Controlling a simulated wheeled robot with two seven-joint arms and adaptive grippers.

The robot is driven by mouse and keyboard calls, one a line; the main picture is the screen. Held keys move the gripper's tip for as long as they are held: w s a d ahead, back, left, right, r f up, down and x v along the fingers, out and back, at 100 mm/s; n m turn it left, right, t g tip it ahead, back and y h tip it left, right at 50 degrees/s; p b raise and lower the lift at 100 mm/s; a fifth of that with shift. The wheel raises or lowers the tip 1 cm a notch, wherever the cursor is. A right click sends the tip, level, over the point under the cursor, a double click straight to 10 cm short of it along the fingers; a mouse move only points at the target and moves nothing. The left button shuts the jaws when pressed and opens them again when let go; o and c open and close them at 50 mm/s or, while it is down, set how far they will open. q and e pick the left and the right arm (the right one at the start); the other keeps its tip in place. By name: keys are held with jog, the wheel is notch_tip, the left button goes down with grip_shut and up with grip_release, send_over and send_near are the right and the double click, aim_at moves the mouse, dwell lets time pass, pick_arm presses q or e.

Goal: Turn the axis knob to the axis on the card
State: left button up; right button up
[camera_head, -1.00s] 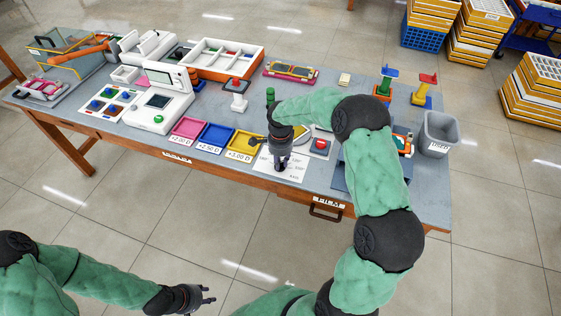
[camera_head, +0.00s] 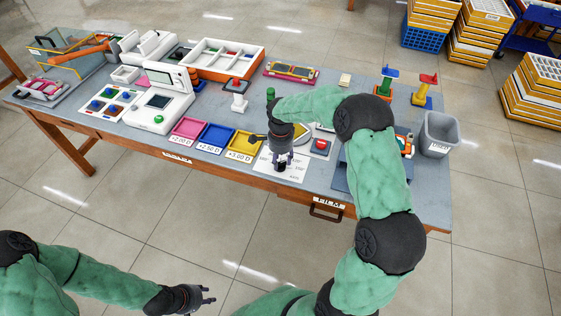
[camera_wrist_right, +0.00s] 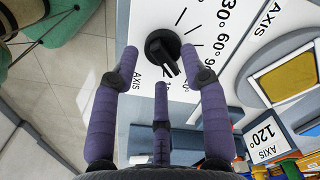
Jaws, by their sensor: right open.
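The axis knob (camera_wrist_right: 163,46) is black and sits on a white dial plate (camera_wrist_right: 150,18); its raised handle slants down and right in the wrist view. Printed 30°, 60° and 90° labels show beside it; further labels are partly hidden by a finger. In the head view the knob (camera_head: 281,167) is dark under my right gripper (camera_head: 282,158). That gripper (camera_wrist_right: 165,80) is open, its fingers spread around the handle's end, with no clear contact. A card (camera_wrist_right: 267,138) reads AXIS 120°. My left gripper (camera_head: 208,294) is empty, away from the table, fingers apart.
Pink (camera_head: 188,129), blue (camera_head: 215,137) and yellow (camera_head: 243,144) trays stand left of the dial. A red button (camera_head: 320,145) is to its right, and a grey bin (camera_head: 438,133) stands at the right end. The table's front edge is close to the dial.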

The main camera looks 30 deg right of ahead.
aim_at(281, 164)
notch_tip(281, 164, up, 11)
jog(key=shift+f, duration=0.2)
jog(key=shift+s+f, duration=0.1)
dwell(0.5)
